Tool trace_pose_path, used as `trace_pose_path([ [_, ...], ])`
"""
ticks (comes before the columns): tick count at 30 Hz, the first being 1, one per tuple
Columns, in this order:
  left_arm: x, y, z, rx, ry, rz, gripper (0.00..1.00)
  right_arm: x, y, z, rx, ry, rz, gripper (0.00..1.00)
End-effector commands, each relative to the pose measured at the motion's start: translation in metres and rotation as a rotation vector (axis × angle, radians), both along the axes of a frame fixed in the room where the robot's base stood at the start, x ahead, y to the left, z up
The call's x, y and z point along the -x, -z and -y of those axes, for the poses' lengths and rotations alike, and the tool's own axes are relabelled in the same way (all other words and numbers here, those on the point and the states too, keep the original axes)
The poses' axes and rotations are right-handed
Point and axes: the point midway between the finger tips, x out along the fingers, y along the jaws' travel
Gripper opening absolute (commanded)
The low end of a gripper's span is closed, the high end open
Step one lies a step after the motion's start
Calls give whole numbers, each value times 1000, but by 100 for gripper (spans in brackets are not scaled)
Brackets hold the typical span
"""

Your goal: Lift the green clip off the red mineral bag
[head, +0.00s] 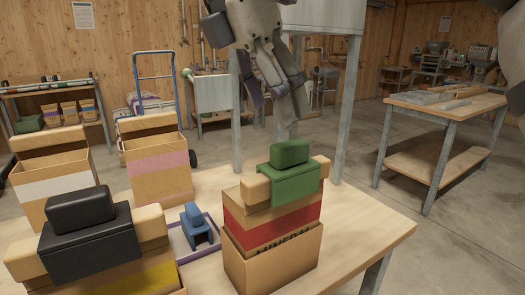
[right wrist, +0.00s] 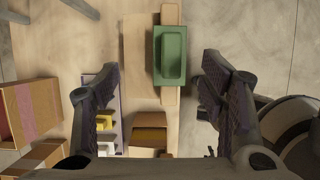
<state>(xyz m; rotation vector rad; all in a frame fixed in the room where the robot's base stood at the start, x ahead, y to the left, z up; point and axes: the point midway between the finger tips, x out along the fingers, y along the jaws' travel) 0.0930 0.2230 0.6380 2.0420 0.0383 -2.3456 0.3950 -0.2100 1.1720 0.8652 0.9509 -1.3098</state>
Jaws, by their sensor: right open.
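The green clip (head: 292,180) sits over the rolled beige top of the red mineral bag (head: 300,218), at the front right of the table. In the right wrist view the green clip (right wrist: 172,55) shows between the two spread fingers (right wrist: 160,80), nearer the right one. My left gripper is not in view.
A black clip (head: 85,235) sits on a yellow-banded bag at front left. A blue clip (head: 195,227) lies in a purple-edged tray (head: 178,243). White-banded (head: 55,187) and pink-banded (head: 158,162) bags stand behind. The table right of the red bag (head: 365,232) is clear.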

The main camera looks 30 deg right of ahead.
Motion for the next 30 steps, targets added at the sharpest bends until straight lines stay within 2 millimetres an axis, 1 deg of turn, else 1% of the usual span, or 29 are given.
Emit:
trace_pose_path([
  [6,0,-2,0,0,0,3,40,1,42,18,0,0,0,65],
  [11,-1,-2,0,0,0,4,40,-1,62,25,1,-1,0,65],
  [15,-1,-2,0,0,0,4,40,-3,89,31,0,-2,-2,65],
  [18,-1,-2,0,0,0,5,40,-4,103,37,0,0,2,65],
  [21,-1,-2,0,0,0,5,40,-4,108,40,1,0,2,65],
  [26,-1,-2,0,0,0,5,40,-4,108,39,1,1,4,65],
  [29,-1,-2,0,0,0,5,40,-4,108,39,1,1,4,45],
  [30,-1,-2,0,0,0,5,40,-4,107,39,1,1,4,36],
])
